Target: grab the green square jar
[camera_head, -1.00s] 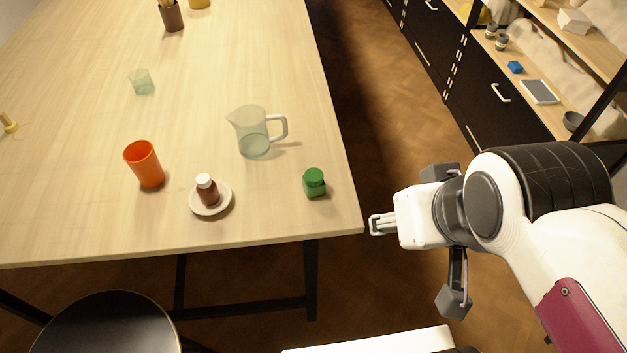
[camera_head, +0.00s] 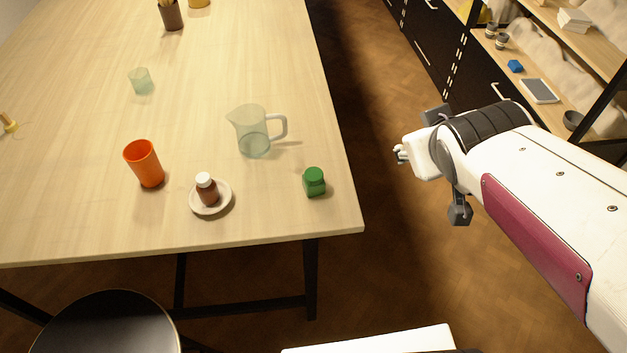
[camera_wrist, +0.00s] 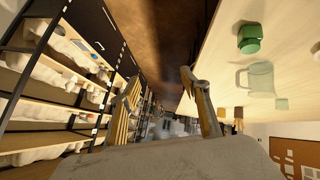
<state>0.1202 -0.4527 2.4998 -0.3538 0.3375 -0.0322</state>
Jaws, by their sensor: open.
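The green square jar (camera_head: 314,182) stands upright on the table (camera_head: 120,235), close to its right front corner. It also shows at the upper right in the wrist view (camera_wrist: 249,38). My gripper (camera_head: 399,153) is off the table's right edge, to the right of the jar and apart from it. In the wrist view my gripper's two fingers (camera_wrist: 160,100) are spread with nothing between them.
A clear glass pitcher (camera_head: 252,135) stands behind and left of the jar. A brown bottle (camera_head: 208,190) sits on a small white saucer (camera_head: 228,202) to its left. An orange cup (camera_head: 146,165) is farther left. Shelves (camera_head: 555,30) stand across the aisle at right.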

